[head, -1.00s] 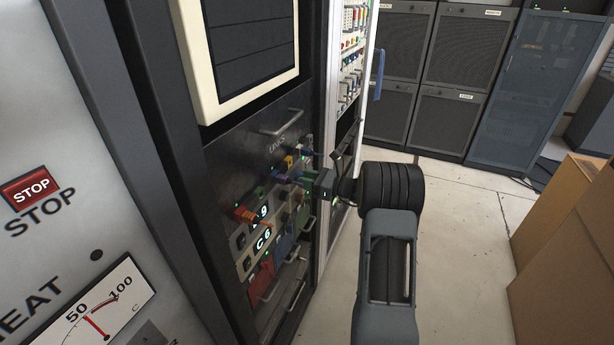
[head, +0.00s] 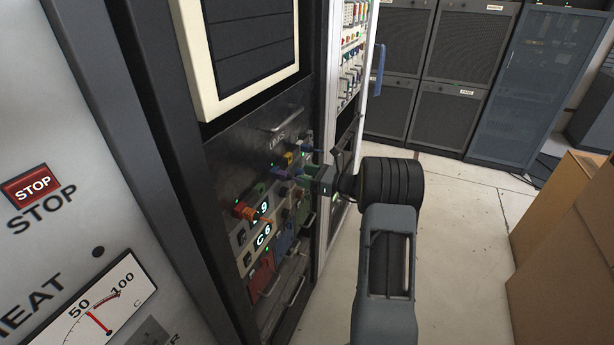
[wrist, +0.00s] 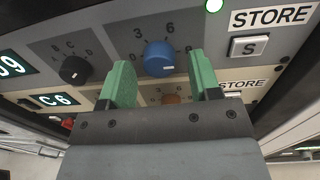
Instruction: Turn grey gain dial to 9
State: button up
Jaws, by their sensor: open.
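A blue dial (wrist: 159,56) with a white pointer mark sits on a grey panel strip (wrist: 108,38), with the figures 3 and 6 above it. The pointer is at the dial's lower right. No dial of grey colour is clear to me. My gripper (wrist: 159,62) is open, its two green fingers on either side of the blue dial in the wrist view. Whether they touch it, I cannot tell. In the head view my gripper (head: 304,178) is close to the rack panel and hides part of it.
A black dial (wrist: 75,70) with letters is to the left. A brown dial (wrist: 172,99) sits below on a cream strip. A STORE button (wrist: 249,46) is to the right. Plugs and cables, including an orange one (head: 247,213), stick out beside my gripper. The floor (head: 465,230) is clear.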

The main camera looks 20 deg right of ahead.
jog(key=b+v, duration=0.1)
jog(key=v, duration=1.2)
jog(key=shift+s+d, duration=0.25)
jog(key=shift+s, duration=0.05)
